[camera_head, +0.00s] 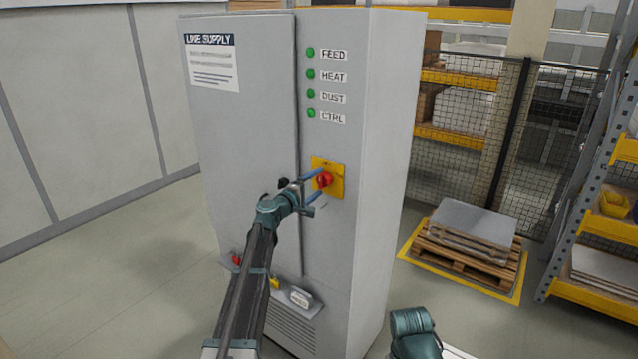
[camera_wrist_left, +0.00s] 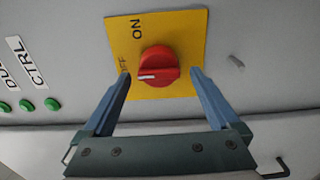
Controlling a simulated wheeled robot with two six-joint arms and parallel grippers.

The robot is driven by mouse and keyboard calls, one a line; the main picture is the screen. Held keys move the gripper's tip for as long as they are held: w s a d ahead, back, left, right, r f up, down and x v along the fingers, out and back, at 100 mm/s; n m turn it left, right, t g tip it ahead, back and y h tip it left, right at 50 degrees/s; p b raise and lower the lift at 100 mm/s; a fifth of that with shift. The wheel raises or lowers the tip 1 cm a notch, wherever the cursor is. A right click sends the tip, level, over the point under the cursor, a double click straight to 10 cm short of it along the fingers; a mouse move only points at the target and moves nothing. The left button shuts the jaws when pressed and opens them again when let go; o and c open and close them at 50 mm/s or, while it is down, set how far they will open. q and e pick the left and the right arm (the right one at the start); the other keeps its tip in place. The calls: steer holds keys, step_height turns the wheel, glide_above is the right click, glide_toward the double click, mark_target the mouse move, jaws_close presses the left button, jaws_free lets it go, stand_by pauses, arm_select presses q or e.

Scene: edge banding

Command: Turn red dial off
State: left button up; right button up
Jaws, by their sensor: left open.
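The red dial (camera_head: 325,180) sits on a yellow plate (camera_head: 336,166) on the front of the grey cabinet. In the left wrist view the dial (camera_wrist_left: 158,64) is between the fingertips, and its white mark points left in the picture. The yellow plate (camera_wrist_left: 183,30) carries the words ON and OFF, with OFF left of the dial, partly behind a finger. My left gripper (camera_head: 317,185) is open, with one blue finger on each side of the dial and a visible gap on each side. Whether the fingertips touch the plate cannot be told.
Several green lights (camera_head: 311,75) show above the dial. A ledge (camera_head: 300,297) with small items juts from the cabinet below. A pallet of sheets (camera_head: 470,235), a mesh fence and a shelf rack (camera_head: 590,150) stand right. Part of my right arm shows low in front.

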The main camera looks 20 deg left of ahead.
arm_select(q)
steer(key=v, duration=1.2)
steer(key=s+d+f+m+g+h, duration=0.1)
steer(key=s+d+f+m+g, duration=0.4)
steer(key=d, duration=0.3)
steer(key=s+d+f+m+g, duration=0.4)
steer(key=s+d+f, duration=0.2)
steer(key=d+f, duration=0.15)
steer(key=s+f+m+g+y, duration=0.3)
steer(key=s+f+g, duration=0.15)
steer(key=s, duration=0.45)
steer(key=s+f+m+g+y, duration=0.25)
steer(key=s+f+y, duration=0.2)
steer(key=s, duration=0.55)
steer(key=s+d+f+m+g+y+b, duration=0.1)
steer(key=s+d+f+m+b, duration=0.2)
steer(key=d+f+b, duration=0.6)
steer(key=s+d, duration=0.1)
steer(key=s, duration=0.1)
steer(key=shift+s, duration=0.3)
steer(key=shift+f+m, duration=0.1)
steer(key=shift+m, duration=0.15)
